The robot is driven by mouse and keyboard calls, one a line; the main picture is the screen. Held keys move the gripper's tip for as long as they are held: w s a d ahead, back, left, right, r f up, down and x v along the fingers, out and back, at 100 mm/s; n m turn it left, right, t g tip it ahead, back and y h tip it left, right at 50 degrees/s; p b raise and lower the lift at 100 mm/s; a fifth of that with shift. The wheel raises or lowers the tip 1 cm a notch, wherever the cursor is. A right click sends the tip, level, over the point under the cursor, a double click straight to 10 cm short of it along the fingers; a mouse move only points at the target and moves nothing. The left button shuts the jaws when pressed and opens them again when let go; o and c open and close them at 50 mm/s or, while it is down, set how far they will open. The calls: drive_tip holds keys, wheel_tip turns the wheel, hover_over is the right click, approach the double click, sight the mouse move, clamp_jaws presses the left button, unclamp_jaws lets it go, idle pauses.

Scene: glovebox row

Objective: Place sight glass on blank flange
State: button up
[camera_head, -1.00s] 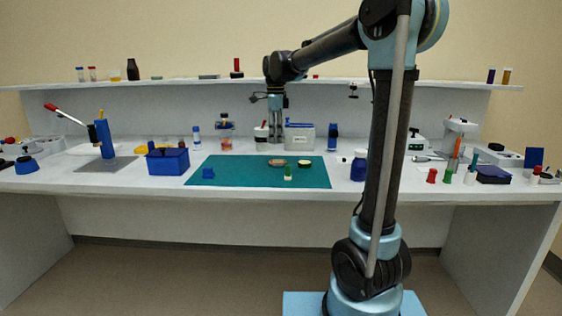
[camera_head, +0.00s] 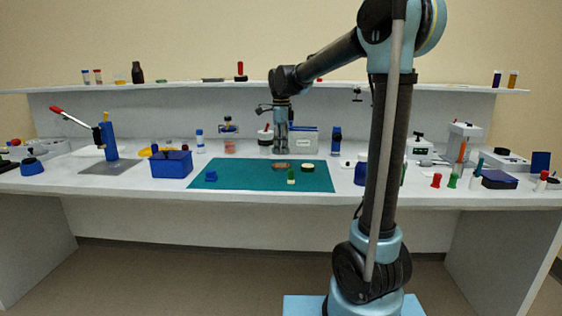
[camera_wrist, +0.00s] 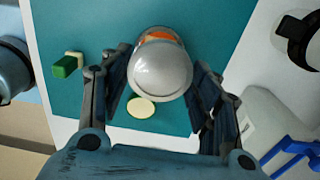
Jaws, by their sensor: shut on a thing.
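My gripper (camera_head: 281,151) points down over the teal mat (camera_head: 228,180), above its back edge. In the wrist view my gripper (camera_wrist: 160,92) is shut on a rounded, grey, glassy piece, the sight glass (camera_wrist: 160,72), between its fingers. I cannot tell any contact.
A cream disc (camera_head: 307,167) lies right of the brownish disc. A green-and-white block (camera_head: 291,177) and a small blue piece (camera_head: 211,176) are on the mat. A grey-white box (camera_head: 304,140) and a blue bottle (camera_head: 336,142) stand behind. The mat's left part is mostly clear.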

sight(281, 165)
drive_tip(key=shift+f, duration=2.6)
drive_tip(key=shift+f, duration=0.1)
drive_tip(key=o, duration=1.6)
wheel_tip(281, 165, up, 12)
drive_tip(key=shift+r, duration=0.15)
